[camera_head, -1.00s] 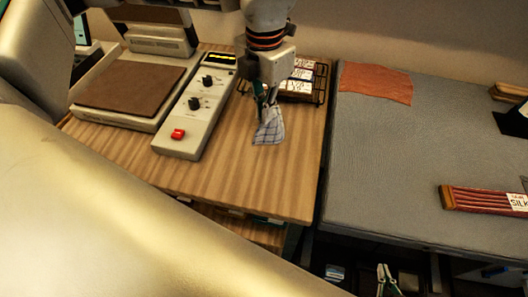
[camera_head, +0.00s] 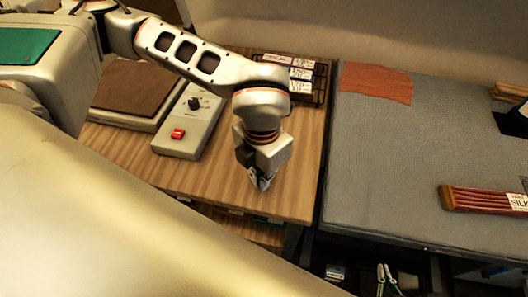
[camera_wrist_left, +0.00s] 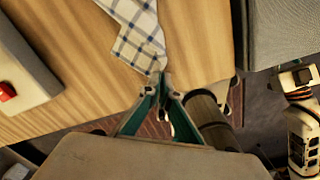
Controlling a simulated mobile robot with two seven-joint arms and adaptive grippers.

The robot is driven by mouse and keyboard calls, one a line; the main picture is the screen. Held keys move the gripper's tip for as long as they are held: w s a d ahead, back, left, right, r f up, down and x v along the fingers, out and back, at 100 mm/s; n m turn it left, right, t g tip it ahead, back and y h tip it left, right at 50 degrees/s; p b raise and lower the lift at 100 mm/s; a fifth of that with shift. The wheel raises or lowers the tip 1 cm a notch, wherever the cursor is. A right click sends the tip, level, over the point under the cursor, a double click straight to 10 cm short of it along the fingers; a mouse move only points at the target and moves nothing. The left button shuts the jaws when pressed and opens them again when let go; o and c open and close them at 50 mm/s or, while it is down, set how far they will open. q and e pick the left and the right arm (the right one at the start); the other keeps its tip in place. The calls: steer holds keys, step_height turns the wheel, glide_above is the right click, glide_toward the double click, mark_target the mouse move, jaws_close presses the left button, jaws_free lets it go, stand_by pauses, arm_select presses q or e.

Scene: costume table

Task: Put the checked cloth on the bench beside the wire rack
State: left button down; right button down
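The checked cloth (camera_wrist_left: 140,30), white with dark blue lines, shows in the left wrist view above the wooden tabletop, narrowing to the fingertips. My left gripper (camera_wrist_left: 163,88) has its green fingers together at the tips, on the cloth's near end. In the head view my left gripper (camera_head: 261,181) is over the front part of the wooden bench (camera_head: 215,175), and the cloth is mostly hidden by the arm. The wire rack (camera_head: 318,82) stands at the bench's back right, holding labelled boxes. A white part of my right arm shows at the right of the left wrist view; its fingers are unclear.
A control panel with a red button (camera_head: 178,134) and a brown-topped device (camera_head: 135,90) occupy the bench's left. A grey table (camera_head: 400,150) adjoins on the right, with an orange cloth (camera_head: 376,82) and a labelled reddish bundle (camera_head: 485,199). The bench's right front is mostly bare.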

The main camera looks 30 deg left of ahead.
arm_select(q)
steer(key=shift+s+f, duration=0.1)
steer(key=c, duration=1.9)
jaws_free()
steer(key=shift+d, duration=0.1)
steer(key=shift+s+d+r, duration=0.15)
steer(key=shift+s+r, duration=0.15)
steer(key=shift+r, duration=0.5)
steer(key=shift+s+d+r, duration=0.1)
steer(key=shift+s+r, duration=0.15)
steer(key=shift+r, duration=0.5)
steer(key=s+r, duration=0.1)
steer(key=r, duration=0.1)
steer(key=r+p, duration=0.1)
steer(key=r, duration=0.1)
steer(key=s+d+r, duration=0.1)
steer(key=r, duration=0.2)
steer(key=shift+s+d, duration=0.1)
steer(key=shift+s, duration=0.25)
